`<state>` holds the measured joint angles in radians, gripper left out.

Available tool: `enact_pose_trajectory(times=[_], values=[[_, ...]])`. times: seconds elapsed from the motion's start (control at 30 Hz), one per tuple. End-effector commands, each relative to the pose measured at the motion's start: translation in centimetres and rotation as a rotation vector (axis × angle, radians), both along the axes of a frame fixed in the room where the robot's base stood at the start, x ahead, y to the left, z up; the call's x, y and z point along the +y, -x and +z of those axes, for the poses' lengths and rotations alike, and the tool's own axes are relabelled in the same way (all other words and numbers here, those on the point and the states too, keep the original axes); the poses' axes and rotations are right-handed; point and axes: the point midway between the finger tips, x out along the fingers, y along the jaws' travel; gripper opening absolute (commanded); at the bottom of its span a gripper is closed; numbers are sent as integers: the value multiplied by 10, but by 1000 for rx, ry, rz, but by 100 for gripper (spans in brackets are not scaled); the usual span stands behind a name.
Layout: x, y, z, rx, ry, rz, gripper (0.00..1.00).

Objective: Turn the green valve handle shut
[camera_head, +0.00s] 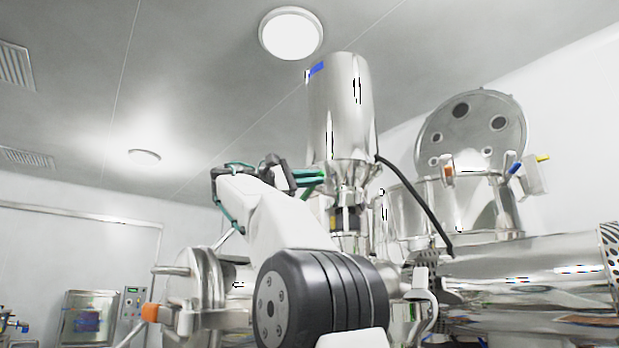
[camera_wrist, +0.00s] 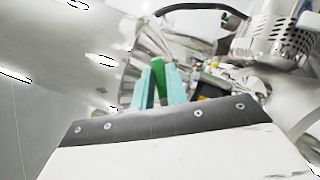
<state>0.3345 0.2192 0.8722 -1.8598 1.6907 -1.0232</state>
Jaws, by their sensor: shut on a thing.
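The green valve handle (camera_wrist: 158,76) shows in the wrist view as a green bar between the two teal fingers of my gripper (camera_wrist: 160,88). The fingers are shut on it. In the head view my gripper (camera_head: 308,179) reaches from the left to the green handle, just below a tall steel cylinder (camera_head: 341,110). The handle is small there and largely hidden by the fingers, so its exact angle is hard to tell. The valve body behind the handle cannot be made out clearly.
Steel vessels and pipes crowd the right side, with a large horizontal cylinder (camera_head: 540,270) and an open round lid (camera_head: 472,128). A black hose (camera_head: 420,203) hangs right of the tall cylinder. A control box (camera_head: 132,301) stands far left.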

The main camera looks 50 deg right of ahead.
Motion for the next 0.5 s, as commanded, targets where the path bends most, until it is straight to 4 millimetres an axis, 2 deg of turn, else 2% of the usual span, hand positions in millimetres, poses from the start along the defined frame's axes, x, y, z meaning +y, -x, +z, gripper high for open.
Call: enact_pose_trajectory(times=[0.5], values=[[1, 3, -11, -404, 97, 1, 0]])
